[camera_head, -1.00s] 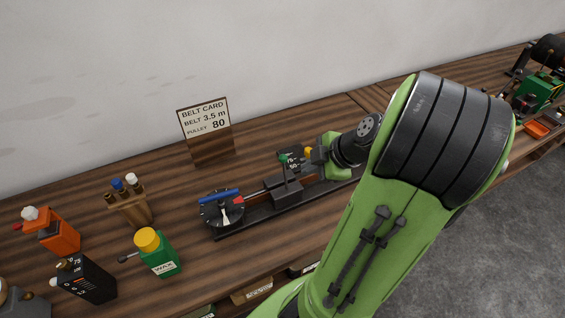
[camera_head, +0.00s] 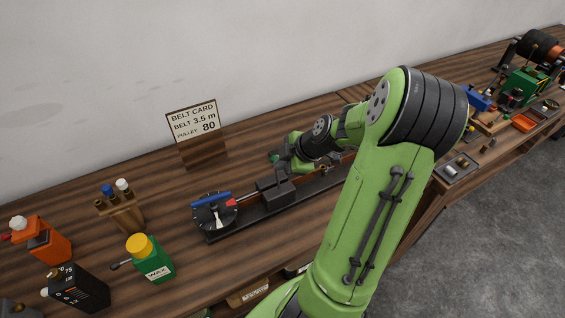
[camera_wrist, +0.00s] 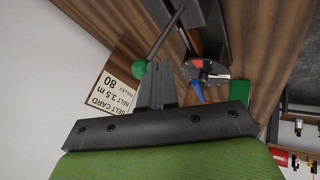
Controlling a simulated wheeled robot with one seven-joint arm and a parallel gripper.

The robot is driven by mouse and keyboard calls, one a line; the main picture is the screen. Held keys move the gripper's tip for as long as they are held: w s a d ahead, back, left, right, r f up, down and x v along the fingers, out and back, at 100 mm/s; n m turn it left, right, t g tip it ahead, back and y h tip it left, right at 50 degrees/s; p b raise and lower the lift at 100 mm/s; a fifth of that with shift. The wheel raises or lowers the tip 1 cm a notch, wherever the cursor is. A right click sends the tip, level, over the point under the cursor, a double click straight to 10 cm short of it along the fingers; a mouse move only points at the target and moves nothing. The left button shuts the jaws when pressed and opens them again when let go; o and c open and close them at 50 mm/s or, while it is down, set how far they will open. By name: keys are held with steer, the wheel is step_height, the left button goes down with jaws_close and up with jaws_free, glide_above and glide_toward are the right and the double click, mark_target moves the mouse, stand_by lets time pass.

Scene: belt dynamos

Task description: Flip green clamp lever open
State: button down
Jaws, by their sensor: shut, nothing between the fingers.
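The green clamp lever shows in the wrist view as a dark rod ending in a green knob (camera_wrist: 139,69). A small green knob (camera_head: 274,158) also shows in the head view, beside my wrist. My gripper (camera_wrist: 158,68) is shut and empty. In the wrist view its fingertips appear right next to the knob and rod; I cannot tell whether they touch. In the head view my wrist hides the lever's base and most of the gripper. The black rail (camera_head: 310,188) runs beneath my wrist, with a dark block (camera_head: 276,191) on it.
A round dial (camera_head: 214,214) with a blue bar stands at the rail's left end. The belt card (camera_head: 194,121) stands behind. A wax bottle (camera_head: 150,258), a wooden rack (camera_head: 122,213) and orange and black containers are at left. Wood is bare between card and rail.

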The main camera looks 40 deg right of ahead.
steer(key=w, duration=0.1)
steer(key=w+g, duration=0.1)
steer(key=shift+w+d+b, duration=0.3)
steer(key=shift+w+d, duration=0.05)
steer(key=shift+w, duration=0.05)
steer(key=shift+s+r, duration=0.1)
steer(key=shift+s, duration=0.1)
steer(key=shift+w, duration=0.1)
